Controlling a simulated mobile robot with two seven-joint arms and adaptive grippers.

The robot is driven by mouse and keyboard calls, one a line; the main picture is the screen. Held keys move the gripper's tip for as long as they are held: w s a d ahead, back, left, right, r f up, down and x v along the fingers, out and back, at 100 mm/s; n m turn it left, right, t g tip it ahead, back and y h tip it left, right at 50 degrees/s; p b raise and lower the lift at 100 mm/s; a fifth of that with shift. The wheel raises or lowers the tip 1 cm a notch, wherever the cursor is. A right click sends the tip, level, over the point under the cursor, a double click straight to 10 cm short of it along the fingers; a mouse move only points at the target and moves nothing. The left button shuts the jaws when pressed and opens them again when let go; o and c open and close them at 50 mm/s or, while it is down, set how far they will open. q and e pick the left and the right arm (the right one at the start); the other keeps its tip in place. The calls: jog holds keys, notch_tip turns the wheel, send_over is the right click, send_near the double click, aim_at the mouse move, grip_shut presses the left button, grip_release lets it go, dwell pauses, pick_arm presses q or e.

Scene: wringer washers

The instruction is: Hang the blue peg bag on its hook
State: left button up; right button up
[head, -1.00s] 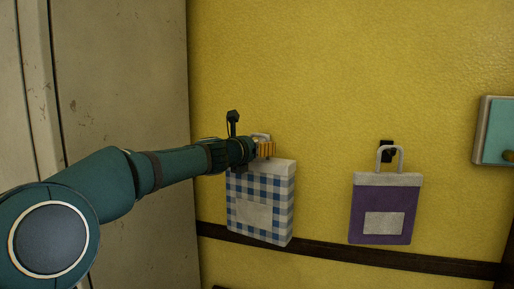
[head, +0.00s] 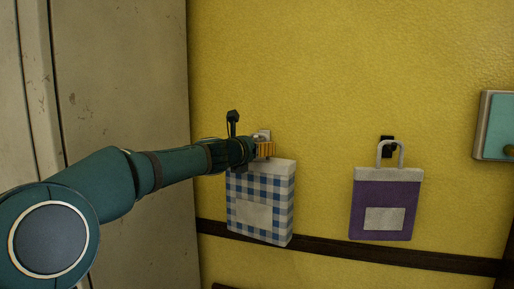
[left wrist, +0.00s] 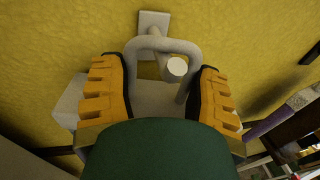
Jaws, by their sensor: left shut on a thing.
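The blue and white checked peg bag (head: 262,188) with a pale top and pale patch hangs upright from my left gripper (head: 264,149) in the head view. In the left wrist view its grey handle loop (left wrist: 138,62) and pale top (left wrist: 155,98) show. My left gripper (left wrist: 166,92) is shut on the bag, with its yellow fingers either side of the handle. A pale hook (left wrist: 177,66) on a square wall plate (left wrist: 155,20) is right at the loop. Its round end shows inside the loop, which appears to be around the peg. My right gripper is out of view.
A purple peg bag (head: 380,208) hangs from a dark hook (head: 387,140) to the right. A dark hook-shaped fitting (head: 232,122) shows left of my gripper. A dark rail (head: 400,257) runs below the bags. A pale cabinet (head: 120,90) stands left.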

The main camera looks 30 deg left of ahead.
pick_arm(q)
jog(key=shift+f, duration=0.1)
jog(key=o, duration=1.2)
jog(key=s, duration=0.8)
jog(key=s+r, duration=0.1)
jog(key=s, duration=0.3)
jog(key=shift+d, duration=0.15)
